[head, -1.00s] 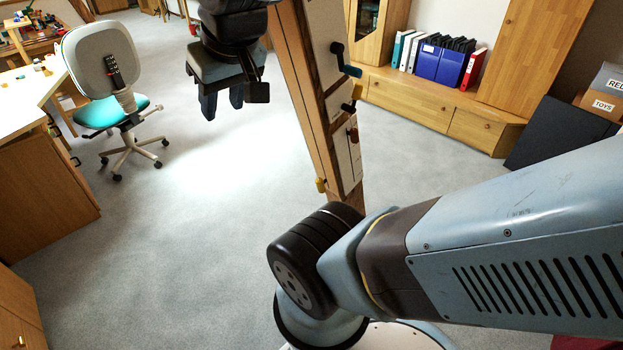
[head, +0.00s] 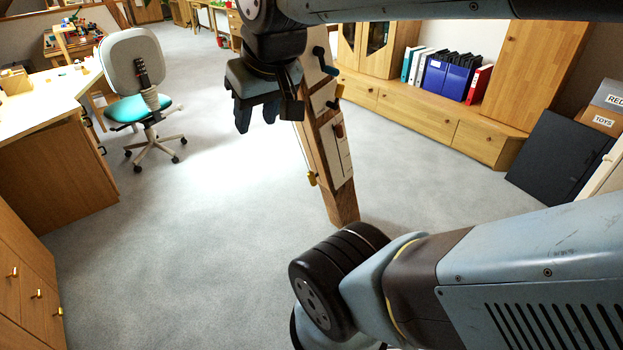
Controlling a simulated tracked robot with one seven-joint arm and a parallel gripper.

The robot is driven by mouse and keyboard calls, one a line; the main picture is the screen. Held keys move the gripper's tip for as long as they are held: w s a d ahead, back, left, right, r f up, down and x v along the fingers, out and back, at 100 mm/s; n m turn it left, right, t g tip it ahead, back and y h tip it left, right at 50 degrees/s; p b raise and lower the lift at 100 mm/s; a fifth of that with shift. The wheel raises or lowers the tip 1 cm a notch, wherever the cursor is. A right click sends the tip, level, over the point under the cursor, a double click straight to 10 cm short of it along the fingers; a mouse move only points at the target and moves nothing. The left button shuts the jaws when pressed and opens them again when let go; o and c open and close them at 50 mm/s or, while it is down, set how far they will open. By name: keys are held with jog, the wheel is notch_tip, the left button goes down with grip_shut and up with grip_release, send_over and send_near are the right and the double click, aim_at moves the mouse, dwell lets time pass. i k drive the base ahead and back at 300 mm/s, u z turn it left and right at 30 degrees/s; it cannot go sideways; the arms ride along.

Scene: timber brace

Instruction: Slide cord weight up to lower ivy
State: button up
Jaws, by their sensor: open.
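A tilted wooden timber brace (head: 341,203) stands mid-floor in the head view, with pale panels (head: 336,150) on its face. A small reddish piece (head: 339,130) sits on the panel. I cannot tell which of these, if either, is the cord weight. No ivy can be made out; the brace's upper part is hidden behind my arm. My gripper (head: 257,116) hangs left of the brace, fingers pointing down, open and empty. In the picture it overlaps the brace's left edge; contact cannot be judged.
Dark crank-like handles (head: 326,60) stick out from the brace's right side. An office chair (head: 135,85) and a desk (head: 45,110) stand left, drawers (head: 25,285) at lower left. A low cabinet (head: 430,110) with binders lies behind. Grey carpet (head: 190,230) is clear left of the brace.

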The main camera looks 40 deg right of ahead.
aim_at(312, 177)
jog(key=z, duration=0.55)
jog(key=i, duration=0.95)
